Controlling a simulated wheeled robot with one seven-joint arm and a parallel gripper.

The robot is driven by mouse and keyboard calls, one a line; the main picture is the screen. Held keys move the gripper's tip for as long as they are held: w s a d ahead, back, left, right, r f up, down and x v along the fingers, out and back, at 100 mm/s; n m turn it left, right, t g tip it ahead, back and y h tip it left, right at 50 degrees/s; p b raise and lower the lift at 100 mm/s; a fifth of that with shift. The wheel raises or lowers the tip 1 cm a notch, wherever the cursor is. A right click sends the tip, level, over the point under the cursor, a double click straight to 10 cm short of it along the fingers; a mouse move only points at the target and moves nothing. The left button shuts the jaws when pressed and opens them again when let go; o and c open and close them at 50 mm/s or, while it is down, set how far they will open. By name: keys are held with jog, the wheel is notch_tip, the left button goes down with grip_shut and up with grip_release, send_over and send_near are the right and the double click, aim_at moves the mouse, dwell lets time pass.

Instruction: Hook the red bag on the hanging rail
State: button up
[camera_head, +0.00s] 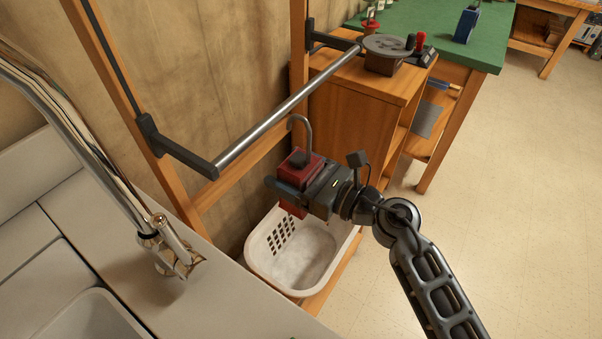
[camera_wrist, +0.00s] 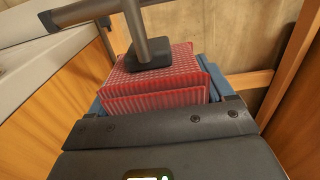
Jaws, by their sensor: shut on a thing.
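The red bag (camera_head: 293,207) is a small boxy bag with a grey hook (camera_head: 308,133) rising from a dark block on its top. My gripper (camera_head: 287,186) is shut on the bag and holds it upright above a white basket. In the wrist view, the bag (camera_wrist: 155,88) shows a ribbed red surface between the fingers, and the hook's stem (camera_wrist: 134,28) runs up out of the frame. The hanging rail (camera_head: 270,130) is a grey metal bar on dark brackets. The hook's curved top shows close beside the rail; I cannot tell whether they touch.
The white laundry basket (camera_head: 256,258) stands below the bag. A pale counter (camera_head: 120,245) with a tap (camera_head: 168,248) is at the left. A wooden cabinet (camera_head: 345,120) with small items on top and a green-topped bench (camera_head: 430,25) stand behind. Floor at the right is clear.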

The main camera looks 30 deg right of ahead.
jog(key=w+a+f+b, duration=0.3)
jog(key=w, duration=0.4)
jog(key=shift+w+a+f+b, duration=0.15)
jog(key=shift+w+f+b, duration=0.15)
jog(key=shift+w+f, duration=0.1)
dwell(0.7)
dwell(0.4)
jog(key=o, duration=1.1)
jog(key=shift+c, duration=0.2)
jog(key=shift+f, duration=0.1)
jog(key=v, duration=0.7)
jog(key=shift+s, duration=0.35)
